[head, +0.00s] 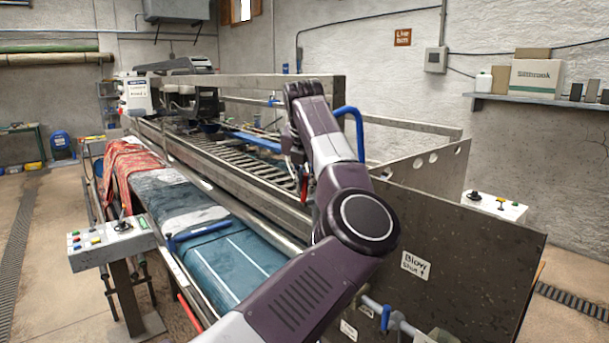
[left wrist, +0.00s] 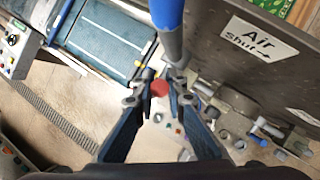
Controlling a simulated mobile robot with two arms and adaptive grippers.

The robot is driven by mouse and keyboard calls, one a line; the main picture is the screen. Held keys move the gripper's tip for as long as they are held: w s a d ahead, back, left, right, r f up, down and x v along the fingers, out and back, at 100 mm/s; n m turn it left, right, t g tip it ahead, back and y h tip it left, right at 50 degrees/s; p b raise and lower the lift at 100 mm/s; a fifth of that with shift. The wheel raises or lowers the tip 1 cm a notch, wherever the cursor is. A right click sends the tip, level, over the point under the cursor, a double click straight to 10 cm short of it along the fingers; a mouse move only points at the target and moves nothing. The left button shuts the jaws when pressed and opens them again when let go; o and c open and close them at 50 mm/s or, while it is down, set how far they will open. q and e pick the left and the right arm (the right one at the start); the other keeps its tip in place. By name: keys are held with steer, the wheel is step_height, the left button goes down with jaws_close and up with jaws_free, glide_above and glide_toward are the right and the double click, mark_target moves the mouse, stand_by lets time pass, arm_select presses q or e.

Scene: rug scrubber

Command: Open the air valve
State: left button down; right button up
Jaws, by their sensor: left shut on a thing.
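My left arm crosses the head view, and its gripper (head: 297,160) hangs down at the near end of the machine, partly hidden by my own wrist. In the left wrist view the two dark fingers (left wrist: 158,92) are closed in around a small red piece (left wrist: 160,88), which looks like the end of the valve handle. A bit of red (head: 304,190) shows under the gripper in the head view. A white sign reading "Air Shut" (left wrist: 258,38) is on the metal panel beside it. The valve body is hard to make out. My right gripper is not in view.
The dark end panel (head: 460,250) with a second sign (head: 415,265) stands right of my arm. A rug (head: 215,255) lies on the machine's bed. A button console (head: 110,240) stands left. A blue-and-grey bar (left wrist: 170,30) runs close above the fingers.

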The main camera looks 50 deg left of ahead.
arm_select(q)
steer(key=shift+a+h+p, duration=0.5)
steer(key=shift+h+p, duration=0.25)
steer(key=shift+h, duration=0.15)
steer(key=c, duration=2)
jaws_free()
steer(key=shift+o, duration=0.2)
steer(key=v, duration=1.1)
steer(key=shift+r, duration=0.45)
steer(key=shift+a, duration=0.1)
steer(key=v, duration=0.9)
